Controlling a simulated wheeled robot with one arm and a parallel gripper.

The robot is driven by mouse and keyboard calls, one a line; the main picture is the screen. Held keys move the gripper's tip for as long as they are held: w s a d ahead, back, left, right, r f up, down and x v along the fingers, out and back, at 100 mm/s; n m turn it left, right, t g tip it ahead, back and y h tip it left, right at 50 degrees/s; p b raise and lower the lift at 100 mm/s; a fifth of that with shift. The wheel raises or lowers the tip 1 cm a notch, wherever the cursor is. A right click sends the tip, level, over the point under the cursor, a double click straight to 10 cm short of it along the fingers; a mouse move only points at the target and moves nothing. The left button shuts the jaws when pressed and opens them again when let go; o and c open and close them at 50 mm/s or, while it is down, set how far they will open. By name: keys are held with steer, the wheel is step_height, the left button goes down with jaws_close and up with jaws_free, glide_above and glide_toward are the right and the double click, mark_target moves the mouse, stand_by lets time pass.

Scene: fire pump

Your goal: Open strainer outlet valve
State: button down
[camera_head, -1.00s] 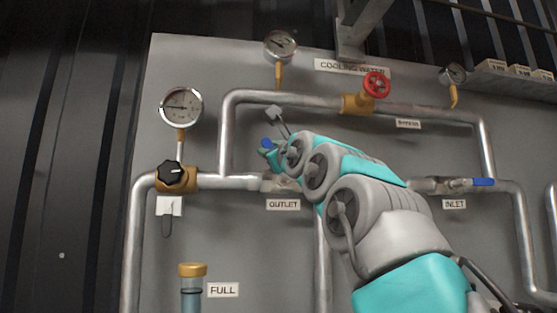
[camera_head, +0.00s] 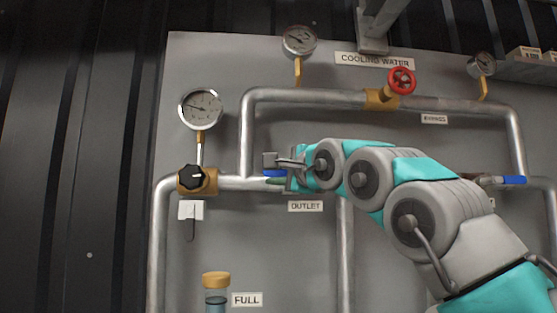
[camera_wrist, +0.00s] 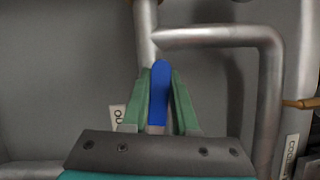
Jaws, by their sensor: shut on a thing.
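The strainer outlet valve is on the horizontal pipe above the OUTLET label (camera_head: 305,206), its body hidden behind my gripper. Its blue lever handle (camera_head: 274,173) shows at the fingertips and lies nearly level, along the pipe. In the wrist view the blue handle (camera_wrist: 159,88) stands lengthwise between the two green fingers of my gripper (camera_wrist: 159,90), roughly in line with the pipe beyond it. My gripper (camera_head: 279,173) is shut on this handle in the head view, with the arm reaching in from the lower right.
A black knob valve (camera_head: 191,177) and a gauge (camera_head: 201,109) are left of my gripper. The bypass pipe with a red handwheel (camera_head: 402,81) runs above. The inlet valve's blue handle (camera_head: 514,180) is at the right, partly behind my arm.

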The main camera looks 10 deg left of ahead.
steer(key=shift+f+n+g+p, duration=0.4)
steer(key=shift+f+n, duration=0.15)
steer(key=shift+n, duration=0.35)
steer(key=shift+a+f, duration=0.1)
steer(key=shift+f, duration=0.05)
steer(key=c, duration=0.7)
jaws_free()
steer(key=b+v, duration=0.2)
steer(key=v, duration=0.6)
steer(key=shift+a+b, duration=0.1)
steer(key=shift+b, duration=0.2)
